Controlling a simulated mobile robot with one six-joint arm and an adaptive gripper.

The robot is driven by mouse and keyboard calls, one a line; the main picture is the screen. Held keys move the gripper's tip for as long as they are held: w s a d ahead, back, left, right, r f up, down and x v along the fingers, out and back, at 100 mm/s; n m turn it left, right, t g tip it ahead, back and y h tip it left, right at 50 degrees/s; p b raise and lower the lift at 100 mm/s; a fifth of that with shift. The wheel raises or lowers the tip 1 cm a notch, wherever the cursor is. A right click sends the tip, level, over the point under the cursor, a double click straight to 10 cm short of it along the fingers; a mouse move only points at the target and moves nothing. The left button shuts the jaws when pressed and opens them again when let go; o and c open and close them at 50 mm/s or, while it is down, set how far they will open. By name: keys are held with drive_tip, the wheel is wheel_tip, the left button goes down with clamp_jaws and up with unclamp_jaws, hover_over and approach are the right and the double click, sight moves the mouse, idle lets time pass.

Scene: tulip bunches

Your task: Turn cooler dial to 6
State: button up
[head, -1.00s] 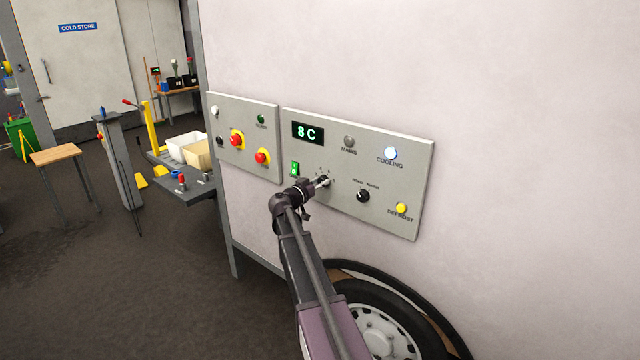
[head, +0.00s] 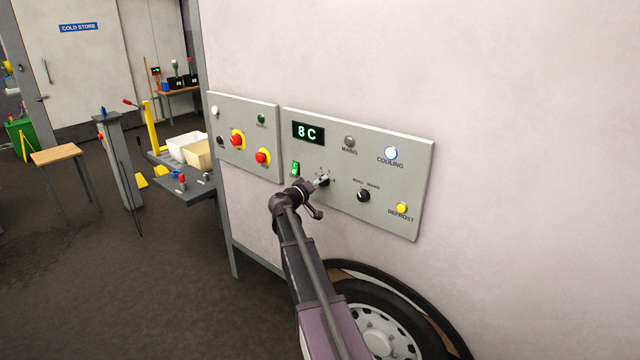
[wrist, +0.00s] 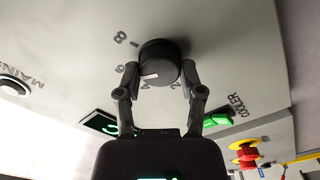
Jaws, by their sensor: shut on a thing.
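The cooler dial (wrist: 166,52) is a round black knob with a white mark. In the wrist view the printed numbers 8, 6, 4 and 2 curve around it. The white mark is near the 4, on the side towards the 6; its exact aim is hard to tell. My gripper (wrist: 160,74) is shut on the dial, one finger on each side. In the head view my gripper (head: 320,183) is at the panel's lower left and partly hides the dial. The display (head: 308,132) reads 8 C.
The grey control panel (head: 400,165) also carries a green switch (head: 295,168), a second black knob (head: 363,196), a lit cooling lamp (head: 391,153) and a yellow defrost button (head: 401,208). A panel with red buttons (head: 236,140) is at left. A wheel (head: 380,325) is below.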

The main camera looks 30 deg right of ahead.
drive_tip(key=shift+w, duration=0.15)
idle(0.3)
drive_tip(key=o, duration=1.2)
drive_tip(key=shift+c, duration=0.2)
drive_tip(key=shift+a, duration=0.15)
drive_tip(key=v, duration=1.1)
drive_tip(key=shift+s+a, duration=0.2)
drive_tip(key=shift+a, duration=0.15)
drive_tip(key=shift+s, duration=0.1)
